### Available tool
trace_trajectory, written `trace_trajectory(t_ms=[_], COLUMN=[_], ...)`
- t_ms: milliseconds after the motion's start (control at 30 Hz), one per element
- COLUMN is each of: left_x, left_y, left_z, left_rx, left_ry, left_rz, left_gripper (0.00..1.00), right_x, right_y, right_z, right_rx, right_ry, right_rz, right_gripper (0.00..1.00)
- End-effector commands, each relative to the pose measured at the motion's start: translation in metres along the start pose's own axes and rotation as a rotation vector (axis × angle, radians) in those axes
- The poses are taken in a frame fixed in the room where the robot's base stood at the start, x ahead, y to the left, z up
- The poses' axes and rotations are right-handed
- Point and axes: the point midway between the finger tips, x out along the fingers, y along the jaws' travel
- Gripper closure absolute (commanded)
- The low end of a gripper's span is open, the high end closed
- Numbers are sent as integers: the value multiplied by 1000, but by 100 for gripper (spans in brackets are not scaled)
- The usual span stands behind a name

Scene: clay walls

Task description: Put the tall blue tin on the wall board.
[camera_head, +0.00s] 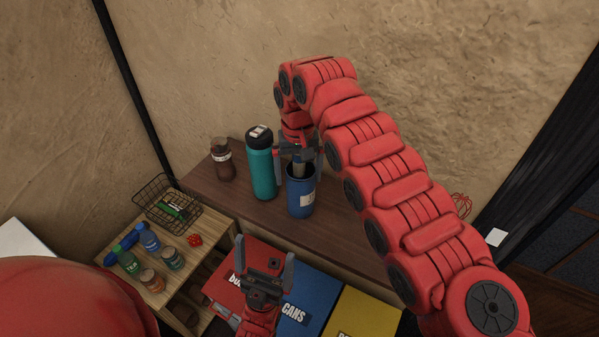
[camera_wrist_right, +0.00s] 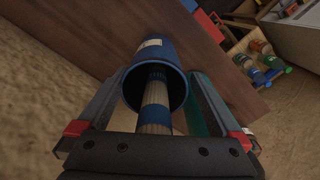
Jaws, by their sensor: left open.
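The tall blue tin (camera_head: 300,197) has a pale label and stands upright on the brown wall board (camera_head: 345,235). In the right wrist view the tin (camera_wrist_right: 160,55) shows its open mouth, with a striped beige and blue bundle (camera_wrist_right: 155,108) inside. My right gripper (camera_head: 298,158) is just above the tin's rim, its fingers spread to either side; in the right wrist view gaps show between the fingers and the tin. My left gripper (camera_head: 264,258) is open and empty, in front of the board over the red bin.
A teal bottle (camera_head: 261,170) stands close left of the tin, and a brown jar (camera_head: 222,160) further left. A wire basket (camera_head: 167,205) and several small bottles are on a lower wooden table (camera_head: 205,235). Red (camera_head: 225,290), blue (camera_head: 316,292) and yellow (camera_head: 362,315) bins stand in front.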

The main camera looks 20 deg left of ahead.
Motion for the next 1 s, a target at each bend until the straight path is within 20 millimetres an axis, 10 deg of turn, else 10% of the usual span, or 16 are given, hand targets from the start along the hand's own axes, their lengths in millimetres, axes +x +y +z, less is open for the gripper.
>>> trace_trajectory(t_ms=[1000], left_x=[-5], left_y=[0], left_z=[1], left_rx=[0], left_ry=[0], left_rz=[0], left_gripper=[0], right_x=[-77], right_y=[0], right_z=[0], right_rx=[0], right_ry=[1], right_rz=[-1], right_gripper=[0])
